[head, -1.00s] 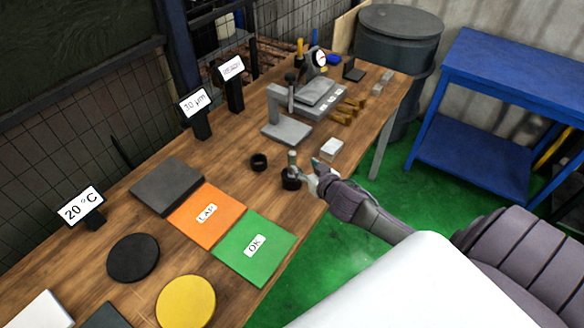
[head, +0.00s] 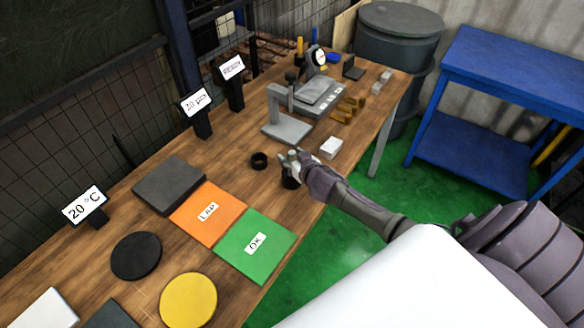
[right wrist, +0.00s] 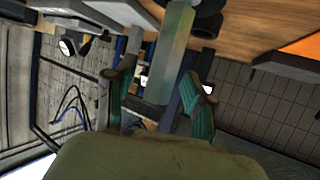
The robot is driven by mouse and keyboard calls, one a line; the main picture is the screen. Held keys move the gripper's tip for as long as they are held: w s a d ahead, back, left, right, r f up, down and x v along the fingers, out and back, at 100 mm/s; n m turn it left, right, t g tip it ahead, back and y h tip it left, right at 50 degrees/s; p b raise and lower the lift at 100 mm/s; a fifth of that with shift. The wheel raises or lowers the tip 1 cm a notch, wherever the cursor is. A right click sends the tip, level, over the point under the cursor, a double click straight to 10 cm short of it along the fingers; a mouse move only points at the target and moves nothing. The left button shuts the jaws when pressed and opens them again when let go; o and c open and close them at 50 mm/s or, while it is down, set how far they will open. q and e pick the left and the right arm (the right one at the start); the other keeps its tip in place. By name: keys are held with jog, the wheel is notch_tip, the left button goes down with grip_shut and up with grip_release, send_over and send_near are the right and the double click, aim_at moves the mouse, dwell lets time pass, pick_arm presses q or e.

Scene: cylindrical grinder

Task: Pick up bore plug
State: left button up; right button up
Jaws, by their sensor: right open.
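In the right wrist view, the plug's faceted handle (right wrist: 169,60) runs between the two open fingers of my right gripper (right wrist: 162,90). The fingers lie on either side of it, and I see no firm hold. My left gripper is not in view.
A black ring (head: 259,161) lies just left of the plug. A white block (head: 331,147) is close behind the gripper. A grey stand (head: 286,128) is farther back. The orange LAP mat (head: 207,228) and green OK mat (head: 272,261) lie nearer.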

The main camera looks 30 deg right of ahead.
grip_shut()
jog(key=shift+r, duration=0.15)
